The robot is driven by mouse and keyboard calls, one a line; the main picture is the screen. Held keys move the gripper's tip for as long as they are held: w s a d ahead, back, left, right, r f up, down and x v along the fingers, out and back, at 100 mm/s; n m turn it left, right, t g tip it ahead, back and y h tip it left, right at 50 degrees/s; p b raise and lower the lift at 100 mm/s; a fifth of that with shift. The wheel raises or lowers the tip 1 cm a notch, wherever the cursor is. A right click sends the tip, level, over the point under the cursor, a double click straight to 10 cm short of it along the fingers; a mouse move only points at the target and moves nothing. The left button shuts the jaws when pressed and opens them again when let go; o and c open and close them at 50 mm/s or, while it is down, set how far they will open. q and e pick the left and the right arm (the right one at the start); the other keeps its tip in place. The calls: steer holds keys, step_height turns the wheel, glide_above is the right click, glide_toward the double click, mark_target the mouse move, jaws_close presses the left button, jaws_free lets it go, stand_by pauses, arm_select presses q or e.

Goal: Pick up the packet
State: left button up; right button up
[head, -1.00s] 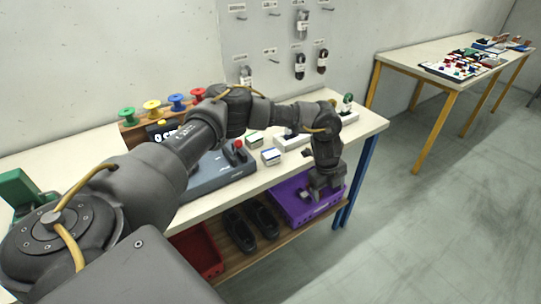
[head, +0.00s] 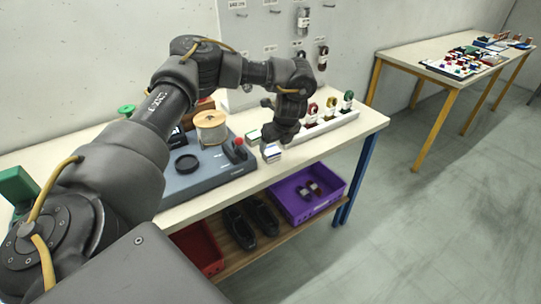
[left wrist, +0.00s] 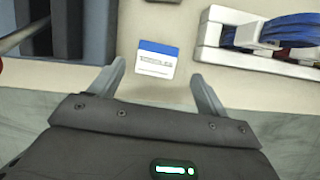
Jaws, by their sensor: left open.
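A small white packet with a blue band (head: 271,153) lies on the table near its front edge. In the left wrist view the packet (left wrist: 157,60) lies flat, ahead of and between my fingertips, apart from both. My left gripper (head: 277,138) is open and empty above the table, right over the packet in the head view. In the left wrist view its two fingers (left wrist: 158,74) are spread wider than the packet. A second small packet with green (head: 253,136) lies behind, partly hidden. My right gripper is not in view.
A grey station (head: 205,175) with a spool (head: 211,126) and a red knob (head: 239,142) stands left of the packet. A white rack (head: 330,123) of laces stands to the right. A purple crate (head: 290,212) and dark shoes (head: 250,220) sit on the shelf below.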

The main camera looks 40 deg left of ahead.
mark_target(271, 150)
arm_select(q)
steer(key=shift+s+x, duration=0.1)
steer(key=shift+x, duration=1.3)
steer(key=shift+s+x, duration=0.15)
steer(key=shift+x, duration=1.25)
steer(key=shift+a+r, duration=0.1)
steer(key=shift+a, duration=0.05)
steer(key=c, duration=1.1)
